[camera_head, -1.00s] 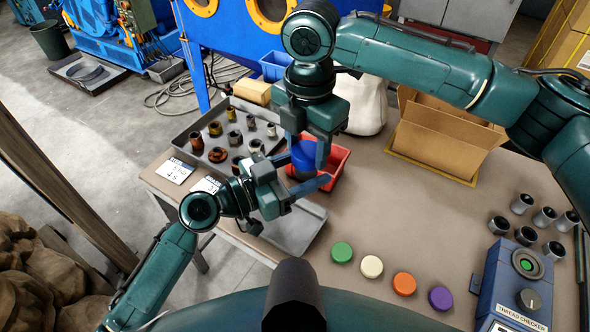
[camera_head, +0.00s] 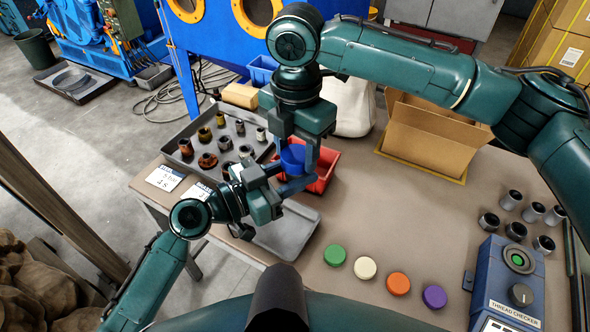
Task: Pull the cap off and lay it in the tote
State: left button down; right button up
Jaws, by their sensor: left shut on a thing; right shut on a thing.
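A blue cap (camera_head: 292,157) is between my two grippers, above the work table. My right gripper (camera_head: 297,160) comes down from above and is shut on the blue cap. My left gripper (camera_head: 297,184) reaches in from the left, just below, and is shut on the part under the cap. That part is mostly hidden by the fingers, so I cannot tell whether cap and part are still joined. The red tote (camera_head: 329,160) stands just behind and to the right of the grippers, partly covered by them.
A grey tray (camera_head: 181,146) of several fittings is at the left. An empty grey tray (camera_head: 291,232) lies below my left gripper. Green (camera_head: 335,255), cream, orange and purple caps line the front. An open cardboard box (camera_head: 432,137) and a thread checker (camera_head: 508,285) are at the right.

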aim_at(301, 153)
jog(key=shift+r, duration=4.25)
